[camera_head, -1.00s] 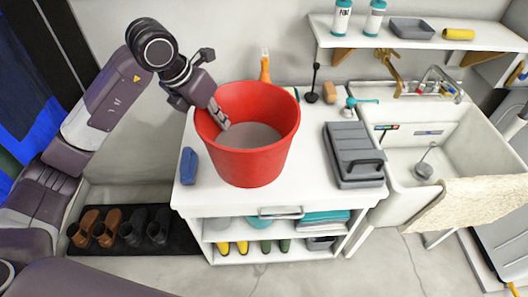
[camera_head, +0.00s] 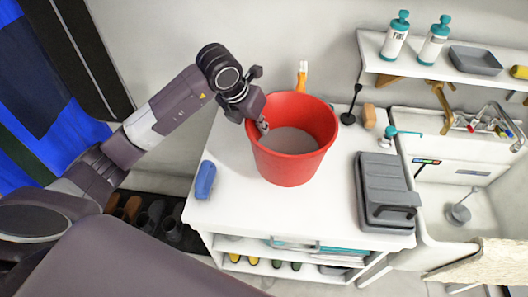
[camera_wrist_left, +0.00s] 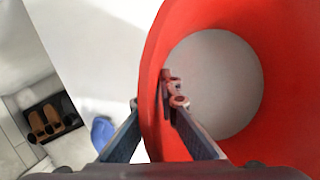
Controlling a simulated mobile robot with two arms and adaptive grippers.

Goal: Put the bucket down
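The red bucket (camera_head: 288,160) is upright over the white cabinet top (camera_head: 250,215), toward its back. I cannot tell whether its base touches the top. The bucket looks empty, with a grey floor inside. My left gripper (camera_head: 262,125) is at the bucket's left rim. In the left wrist view, my left gripper (camera_wrist_left: 158,108) has one finger outside the bucket (camera_wrist_left: 240,40) and one inside, closed on its wall. The outer fingertip is partly hidden behind the rim. My right gripper is not in view.
A blue sponge-like block (camera_head: 205,180) lies left of the bucket. A grey case (camera_head: 385,190) lies to the right. The sink (camera_head: 465,190) is farther right. The cabinet top's front is clear.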

